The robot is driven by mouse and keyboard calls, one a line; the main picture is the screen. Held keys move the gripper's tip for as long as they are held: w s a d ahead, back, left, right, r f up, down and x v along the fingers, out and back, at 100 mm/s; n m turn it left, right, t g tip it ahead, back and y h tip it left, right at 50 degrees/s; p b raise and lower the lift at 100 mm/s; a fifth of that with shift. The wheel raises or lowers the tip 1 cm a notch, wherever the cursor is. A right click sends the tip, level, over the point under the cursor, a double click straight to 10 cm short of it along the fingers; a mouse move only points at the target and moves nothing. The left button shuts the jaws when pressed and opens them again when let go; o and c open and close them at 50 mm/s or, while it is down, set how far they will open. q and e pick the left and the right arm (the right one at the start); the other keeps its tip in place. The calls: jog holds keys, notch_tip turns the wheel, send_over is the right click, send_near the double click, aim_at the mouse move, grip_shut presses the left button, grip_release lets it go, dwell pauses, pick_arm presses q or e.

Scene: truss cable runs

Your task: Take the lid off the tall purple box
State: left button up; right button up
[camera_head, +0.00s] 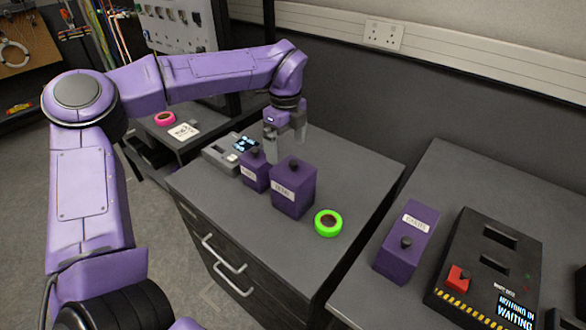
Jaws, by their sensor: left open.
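Several purple boxes with dark knobs and white labels are in view. The tallest-looking one on the grey cabinet is a purple box (294,190), with its lid knob (295,165) on top. A smaller purple box (256,173) stands just left of it. Another purple box (407,245) is on the right-hand bench. The label words are too small to read surely. My left gripper (286,146) is open and empty, pointing down behind the two cabinet boxes, apart from the tall box's knob. My right gripper is not in view.
A grey device with a small screen (222,158) is left of the small box. A green tape roll (328,223) lies right of the tall box. A black device with a red button (485,265) is on the right bench. The cabinet top's (360,180) right side is clear.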

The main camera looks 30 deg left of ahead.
aim_at(285, 165)
pick_arm(q)
jog(key=f, duration=0.2)
jog(key=f+p, duration=0.1)
jog(key=f, duration=0.1)
jog(key=shift+a+f, duration=0.2)
jog(key=shift+f, duration=0.2)
jog(key=c, duration=0.7)
jog(key=shift+r, duration=0.1)
